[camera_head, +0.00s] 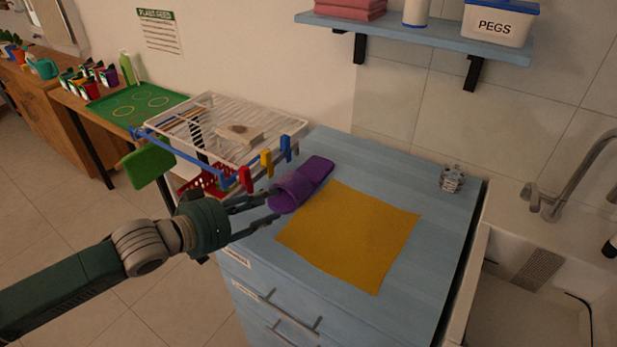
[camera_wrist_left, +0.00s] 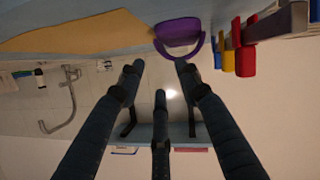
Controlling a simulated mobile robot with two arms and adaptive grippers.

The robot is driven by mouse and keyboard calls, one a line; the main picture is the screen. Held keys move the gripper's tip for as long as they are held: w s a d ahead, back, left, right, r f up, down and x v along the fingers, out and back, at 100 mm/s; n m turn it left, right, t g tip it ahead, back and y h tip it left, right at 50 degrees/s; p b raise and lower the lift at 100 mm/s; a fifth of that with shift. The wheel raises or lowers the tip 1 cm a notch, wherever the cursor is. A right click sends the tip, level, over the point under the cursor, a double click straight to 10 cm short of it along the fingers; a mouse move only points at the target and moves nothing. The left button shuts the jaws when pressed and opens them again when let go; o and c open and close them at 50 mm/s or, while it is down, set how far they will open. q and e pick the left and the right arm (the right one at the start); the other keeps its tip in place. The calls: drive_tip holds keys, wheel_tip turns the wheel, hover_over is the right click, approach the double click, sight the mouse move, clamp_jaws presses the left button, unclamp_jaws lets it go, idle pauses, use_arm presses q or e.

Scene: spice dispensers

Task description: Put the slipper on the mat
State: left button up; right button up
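A purple slipper (camera_head: 301,184) lies on the blue cabinet top, along the upper left edge of the mat. The mat (camera_head: 350,235) is a flat yellow-orange square on the same top. My left gripper (camera_head: 272,207) is at the slipper's near left end, with its fingers spread. In the left wrist view the slipper (camera_wrist_left: 179,36) is just beyond the open fingertips (camera_wrist_left: 160,75), with nothing between them. The mat (camera_wrist_left: 85,35) also shows there at the upper left. My right gripper is in neither view.
A white wire rack (camera_head: 225,128) with red, yellow and blue pegs stands left of the slipper. A metal object (camera_head: 452,178) is at the cabinet's back right, and a sink (camera_head: 530,290) is beyond. A shelf (camera_head: 420,38) hangs above. The mat's surface is clear.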

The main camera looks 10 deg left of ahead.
sight(294, 195)
use_arm(q)
drive_tip(key=x, duration=0.4)
drive_tip(key=shift+w+d, duration=0.15)
drive_tip(key=shift+w, duration=0.15)
drive_tip(key=p+x, duration=0.1)
drive_tip(key=x, duration=0.3)
drive_tip(key=shift+w+p, duration=0.2)
drive_tip(key=shift+p, duration=0.1)
drive_tip(key=shift+w+d+f, duration=0.2)
drive_tip(key=shift+w+f, duration=0.1)
drive_tip(key=shift+s, duration=0.1)
drive_tip(key=shift+c, duration=0.6)
clamp_jaws()
drive_tip(key=shift+r, duration=0.1)
